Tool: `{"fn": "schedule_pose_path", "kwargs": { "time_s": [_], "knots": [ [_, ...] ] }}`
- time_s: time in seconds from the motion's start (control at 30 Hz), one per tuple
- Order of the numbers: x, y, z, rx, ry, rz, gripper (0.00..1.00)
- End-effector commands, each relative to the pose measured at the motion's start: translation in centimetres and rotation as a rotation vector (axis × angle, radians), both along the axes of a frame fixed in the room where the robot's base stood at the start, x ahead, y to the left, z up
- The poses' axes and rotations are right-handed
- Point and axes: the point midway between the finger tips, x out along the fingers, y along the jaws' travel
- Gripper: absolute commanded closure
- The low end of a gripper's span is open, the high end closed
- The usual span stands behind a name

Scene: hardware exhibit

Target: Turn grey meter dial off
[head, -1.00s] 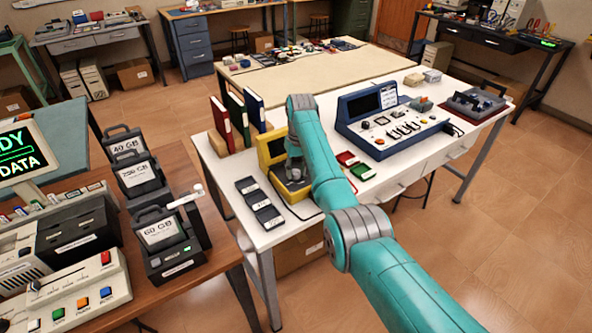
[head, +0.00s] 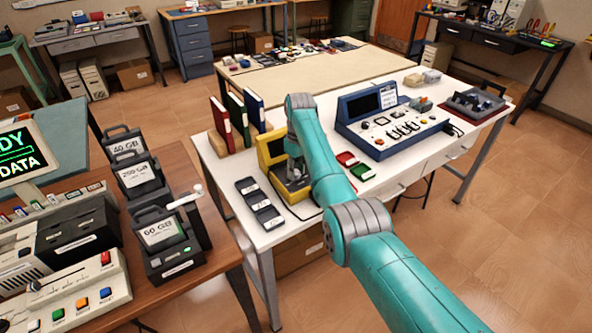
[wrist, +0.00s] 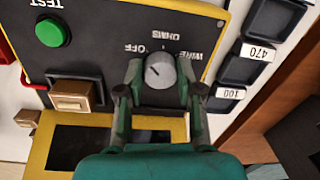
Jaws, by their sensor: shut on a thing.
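The grey dial (wrist: 163,72) sits on the dark face of the yellow-framed meter (wrist: 228,48), in the wrist view. My gripper (wrist: 160,80) is shut on the dial, one finger on each side of it. The dial's dark pointer line slants to the upper left in this view. The upside-down labels OHMS, OFF and WIRE stand around its upper side. In the head view the yellow meter (head: 270,146) stands on the white table, and my arm hides part of it and the dial.
A green TEST button (wrist: 52,32) and a tan block (wrist: 71,97) are beside the dial. Red and green books (head: 350,160) lie right, before a blue console (head: 352,122). Upright binders (head: 236,118) stand behind.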

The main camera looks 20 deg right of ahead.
Motion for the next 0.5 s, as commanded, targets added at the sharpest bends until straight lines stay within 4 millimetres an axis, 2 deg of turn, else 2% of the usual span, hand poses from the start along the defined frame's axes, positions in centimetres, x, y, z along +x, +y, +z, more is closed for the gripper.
{"fn": "schedule_pose_path", "kwargs": {
  "time_s": [0.2, 0.23, 0.3, 0.33, 0.5],
  "knots": [
    [-0.03, -0.03, -0.06, -0.001, 0.001, 0.0, 0.99],
    [-0.03, -0.03, -0.07, -0.001, 0.001, 0.0, 0.59],
    [-0.03, -0.03, -0.07, -0.001, 0.001, 0.0, 0.42],
    [-0.03, -0.03, -0.06, -0.001, 0.001, 0.0, 0.39],
    [-0.01, -0.02, -0.03, 0.0, 0.0, -0.001, 0.39]
  ]
}}
